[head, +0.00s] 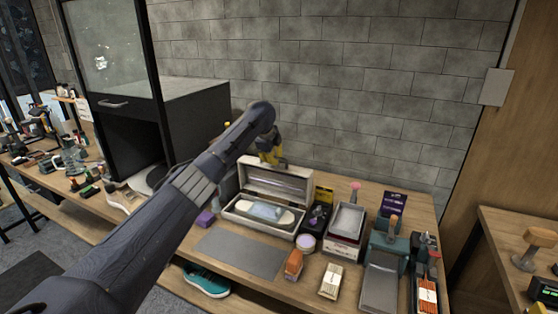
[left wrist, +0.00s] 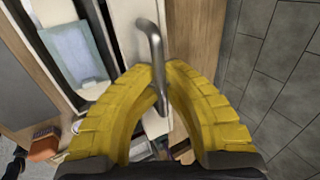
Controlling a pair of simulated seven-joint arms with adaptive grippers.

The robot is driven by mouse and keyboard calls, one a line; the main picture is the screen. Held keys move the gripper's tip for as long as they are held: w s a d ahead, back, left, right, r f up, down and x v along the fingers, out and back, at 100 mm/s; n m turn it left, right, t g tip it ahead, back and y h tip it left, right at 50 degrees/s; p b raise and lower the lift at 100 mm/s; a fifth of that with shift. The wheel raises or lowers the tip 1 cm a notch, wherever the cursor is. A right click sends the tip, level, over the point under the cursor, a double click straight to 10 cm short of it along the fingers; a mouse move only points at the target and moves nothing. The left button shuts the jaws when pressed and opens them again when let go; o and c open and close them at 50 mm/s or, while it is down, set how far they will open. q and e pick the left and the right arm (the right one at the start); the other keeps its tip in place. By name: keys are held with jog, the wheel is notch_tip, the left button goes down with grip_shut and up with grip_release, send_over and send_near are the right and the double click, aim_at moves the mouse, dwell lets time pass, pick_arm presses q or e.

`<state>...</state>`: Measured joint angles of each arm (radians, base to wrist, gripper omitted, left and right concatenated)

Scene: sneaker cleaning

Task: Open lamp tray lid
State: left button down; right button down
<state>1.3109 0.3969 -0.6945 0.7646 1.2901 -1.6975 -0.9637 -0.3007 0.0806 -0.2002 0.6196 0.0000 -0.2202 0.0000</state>
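The lamp tray (head: 262,228) is a pale open box on the bench, with a white and light-blue lamp-like object (head: 264,211) inside. Its lid (head: 276,184) stands raised at the back, against the wall side. My left gripper (head: 270,154) is at the lid's top edge, its yellow fingers partly hidden by the arm. In the left wrist view the yellow fingertips (left wrist: 161,70) come together around a bent metal handle (left wrist: 151,35) on the pale lid edge (left wrist: 128,30). My right gripper is in neither view.
A black cabinet (head: 192,118) stands left of the tray. A grey mat (head: 242,254) lies in front. Small boxes, a metal tray (head: 347,219) and tools crowd the right side. The brick wall (head: 330,90) is close behind the lid.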

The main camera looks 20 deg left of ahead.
pick_arm(q)
jog(key=shift+r, duration=0.3)
jog(key=c, duration=1.6)
grip_release()
jog(key=shift+c, duration=0.2)
jog(key=shift+o, duration=0.7)
jog(key=shift+f, duration=0.15)
jog(key=shift+s, duration=0.1)
jog(key=v, duration=1.2)
jog(key=shift+c, duration=0.2)
